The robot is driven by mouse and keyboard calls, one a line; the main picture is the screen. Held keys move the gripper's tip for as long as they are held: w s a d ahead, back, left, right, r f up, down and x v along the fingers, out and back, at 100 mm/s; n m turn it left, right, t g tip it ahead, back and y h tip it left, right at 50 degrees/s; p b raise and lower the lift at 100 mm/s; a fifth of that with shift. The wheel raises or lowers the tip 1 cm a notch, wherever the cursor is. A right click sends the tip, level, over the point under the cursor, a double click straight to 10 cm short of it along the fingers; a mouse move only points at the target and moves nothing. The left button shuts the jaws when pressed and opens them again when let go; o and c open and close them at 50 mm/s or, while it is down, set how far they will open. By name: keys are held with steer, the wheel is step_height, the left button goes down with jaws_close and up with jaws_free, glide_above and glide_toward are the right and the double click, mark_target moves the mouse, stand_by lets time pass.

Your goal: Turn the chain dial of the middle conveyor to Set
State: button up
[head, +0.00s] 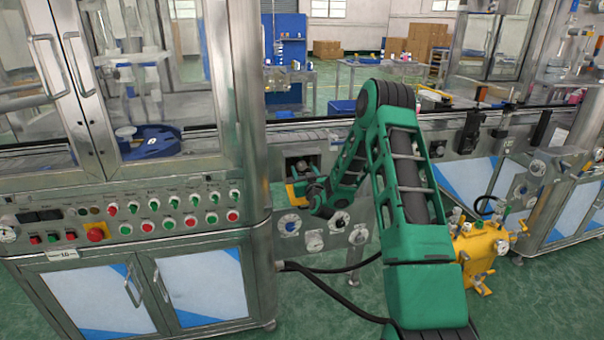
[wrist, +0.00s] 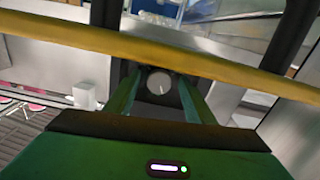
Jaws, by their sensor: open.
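In the wrist view a round pale dial (wrist: 158,87) with a thin pointer line sits in a dark surround. It shows between the two green fingers of my gripper (wrist: 160,97), which stand apart with nothing held. Whether the fingertips touch the dial cannot be told. Its lettering is too small to read. In the head view my gripper (head: 301,180) is at the front of the middle conveyor (head: 385,262), by a small recessed opening (head: 303,161). My arm and gripper hide part of that panel.
Other round dials, one blue-centred (head: 291,225) and one dark-centred (head: 340,222), sit below my gripper. A machine cabinet (head: 150,225) with buttons and a red stop knob (head: 96,232) stands close on the left. A yellow bar (wrist: 170,52) crosses the wrist view.

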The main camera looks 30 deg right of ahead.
steer(key=c, duration=1.1)
steer(key=shift+o, duration=0.2)
steer(key=shift+m, duration=0.3)
steer(key=shift+a+m, duration=0.1)
steer(key=shift+m, duration=2.5)
steer(key=o, duration=1.1)
steer(key=shift+c, duration=0.2)
